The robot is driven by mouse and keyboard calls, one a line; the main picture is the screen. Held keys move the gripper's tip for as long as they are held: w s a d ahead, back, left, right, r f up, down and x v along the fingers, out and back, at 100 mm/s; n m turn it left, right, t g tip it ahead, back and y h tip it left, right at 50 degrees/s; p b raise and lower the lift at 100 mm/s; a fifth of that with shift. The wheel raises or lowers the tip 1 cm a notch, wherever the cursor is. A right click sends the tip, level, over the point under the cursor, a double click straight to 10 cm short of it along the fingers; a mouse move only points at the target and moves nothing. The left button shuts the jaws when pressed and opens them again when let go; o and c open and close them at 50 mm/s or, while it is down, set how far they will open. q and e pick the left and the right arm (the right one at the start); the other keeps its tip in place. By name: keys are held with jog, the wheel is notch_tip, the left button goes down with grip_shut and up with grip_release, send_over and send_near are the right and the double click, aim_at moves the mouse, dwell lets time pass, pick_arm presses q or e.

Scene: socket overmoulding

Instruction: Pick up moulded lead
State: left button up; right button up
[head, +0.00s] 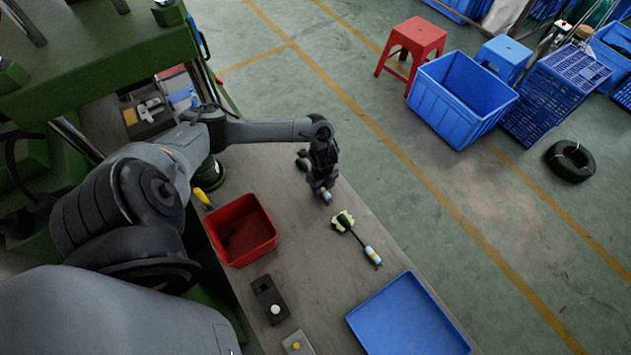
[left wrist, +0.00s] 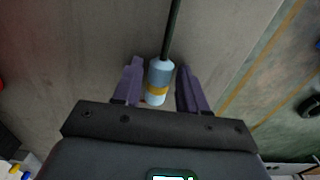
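My left gripper (head: 325,190) points down over the far part of the grey table. In the left wrist view its two purple fingers (left wrist: 160,85) stand apart, either side of a light blue plug with a yellow band (left wrist: 160,75). Gaps show on both sides of the plug. A dark cable (left wrist: 172,30) runs up from it. In the head view the plug (head: 327,197) shows just under the fingertips. A second lead lies nearer, with a pale yellow moulded piece (head: 343,219) and a light blue plug (head: 373,256). My right gripper is not in view.
A red bin (head: 247,257) stands left on the table (head: 309,258), and a blue tray (head: 408,318) lies at the near right. A dark block with a white button (head: 269,296) sits near the bin. A green machine (head: 95,60) stands at the left.

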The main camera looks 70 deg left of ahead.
pick_arm(q)
grip_shut()
jog(key=shift+r, duration=0.1)
